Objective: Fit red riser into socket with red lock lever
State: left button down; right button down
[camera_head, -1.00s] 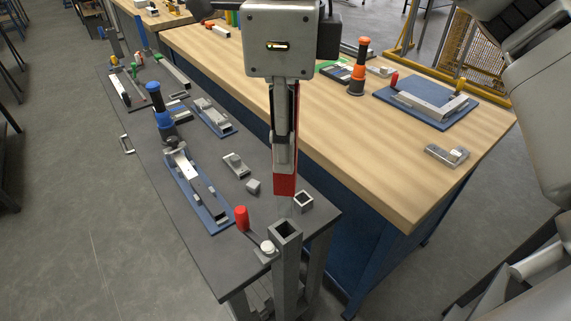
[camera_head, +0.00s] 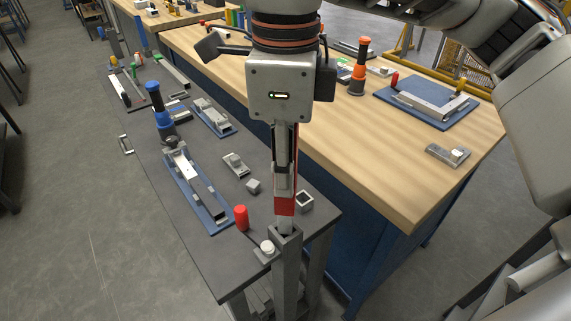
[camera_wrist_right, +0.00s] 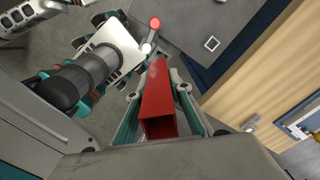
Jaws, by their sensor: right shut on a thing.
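The red riser (camera_head: 285,206) is a long square tube with a pale grey lower end. My right gripper (camera_head: 284,178) is shut on it and holds it upright above the grey square socket post (camera_head: 286,262). The riser's grey lower end meets the socket mouth; how deep it sits I cannot tell. The red lock lever (camera_head: 241,217) stands beside the socket, to its left. In the right wrist view the riser (camera_wrist_right: 158,105) lies between the fingers, and the red lever (camera_wrist_right: 155,23) shows beyond it.
A small open square tube (camera_head: 304,200) stands close right of the socket. Blue fixture plates (camera_head: 215,226) and a blue-topped tool (camera_head: 155,92) are on the dark table (camera_head: 140,165). A wooden bench (camera_head: 400,165) lies to the right.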

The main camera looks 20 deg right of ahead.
jog(key=c, duration=1.8)
grip_release()
jog(key=shift+r+p, duration=0.5)
notch_tip(320, 180, up, 12)
